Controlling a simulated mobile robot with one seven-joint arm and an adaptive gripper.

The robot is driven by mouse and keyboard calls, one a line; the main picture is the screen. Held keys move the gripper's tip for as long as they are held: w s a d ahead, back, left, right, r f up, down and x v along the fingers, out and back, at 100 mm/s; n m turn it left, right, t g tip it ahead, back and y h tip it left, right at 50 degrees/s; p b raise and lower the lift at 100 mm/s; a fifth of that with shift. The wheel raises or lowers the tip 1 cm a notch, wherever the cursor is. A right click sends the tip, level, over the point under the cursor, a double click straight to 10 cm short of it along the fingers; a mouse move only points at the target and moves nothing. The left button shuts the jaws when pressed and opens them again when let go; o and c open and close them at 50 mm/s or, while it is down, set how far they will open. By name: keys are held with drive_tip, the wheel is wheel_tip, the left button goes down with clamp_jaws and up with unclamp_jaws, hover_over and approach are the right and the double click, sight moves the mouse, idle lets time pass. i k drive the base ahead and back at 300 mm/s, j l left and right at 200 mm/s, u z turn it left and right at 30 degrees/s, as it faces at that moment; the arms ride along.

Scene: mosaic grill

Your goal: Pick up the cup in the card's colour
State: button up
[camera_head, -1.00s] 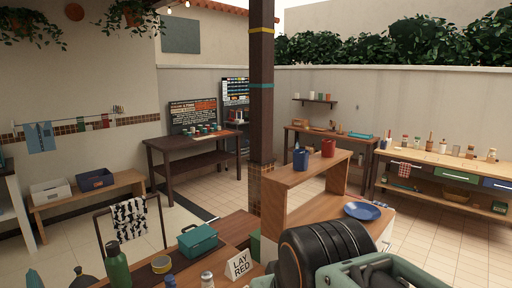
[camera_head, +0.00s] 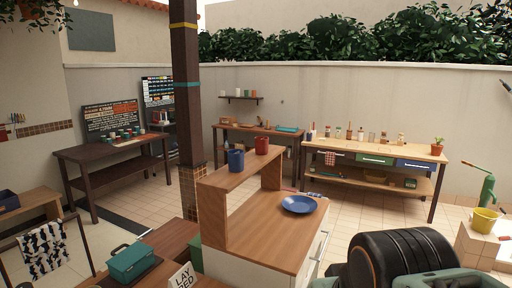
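A red cup (camera_head: 262,145) stands upright on the raised wooden shelf (camera_head: 238,172) of the near counter. A blue cup (camera_head: 236,160) stands on the same shelf, to the left of the red one and nearer me. My arm fills the bottom right, but its gripper fingers do not show.
A blue plate (camera_head: 299,204) lies on the lower counter top (camera_head: 262,238). A teal box (camera_head: 132,262) is at lower left. A dark post (camera_head: 186,90) stands behind the shelf. A yellow bucket (camera_head: 484,220) is at far right. Tiled floor is open beyond the counter.

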sight(261, 142)
drive_tip(key=i+l+u, duration=0.1)
drive_tip(key=i+l, duration=0.15)
drive_tip(key=i+l+u, duration=0.1)
drive_tip(key=l, duration=0.25)
drive_tip(key=i+l+u, duration=0.1)
drive_tip(key=i+l, duration=0.25)
drive_tip(key=i+l+u, duration=0.1)
drive_tip(key=l, duration=0.25)
drive_tip(key=i+l+u, duration=0.1)
drive_tip(key=i+l, duration=0.2)
drive_tip(key=i+l+u, duration=0.1)
drive_tip(key=l, duration=0.35)
drive_tip(key=i+l+u, duration=0.1)
drive_tip(key=i+l, duration=0.15)
drive_tip(key=l, duration=0.15)
